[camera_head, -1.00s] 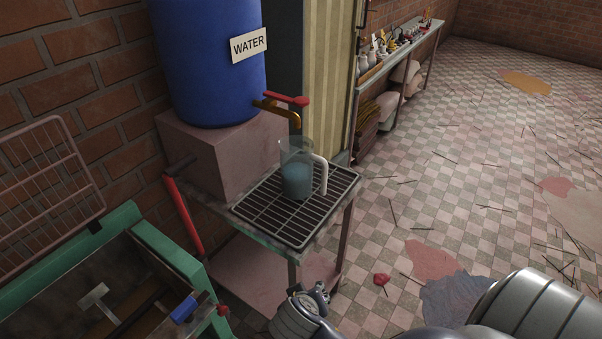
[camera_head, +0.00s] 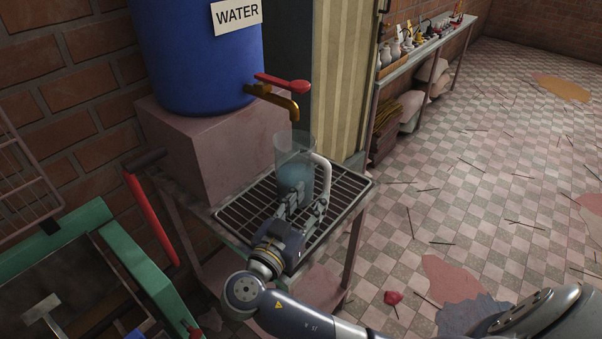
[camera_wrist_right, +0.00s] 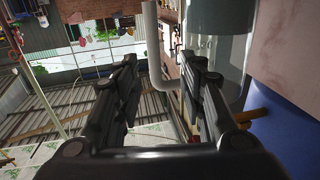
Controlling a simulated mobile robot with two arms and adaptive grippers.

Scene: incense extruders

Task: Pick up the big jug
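The big jug (camera_head: 292,150) is a clear, bluish cylinder with a white handle (camera_head: 323,175). It stands upright on the wire rack (camera_head: 240,218) under the tap and holds some bluish liquid. My right gripper (camera_head: 305,205) is in front of the jug, low by its handle. In the right wrist view the two fingers (camera_wrist_right: 160,68) are spread apart, with the white handle (camera_wrist_right: 154,40) showing between them and the jug's body (camera_wrist_right: 222,45) to the right. No grip on the handle shows. My left gripper is not in view.
A blue water barrel (camera_head: 195,60) on a pinkish block has a brass tap (camera_head: 275,98) with a red lever (camera_head: 284,83) above the jug. A red bar (camera_head: 152,220) and a green-framed bin (camera_head: 140,265) are at left. Tiled floor at right is mostly open.

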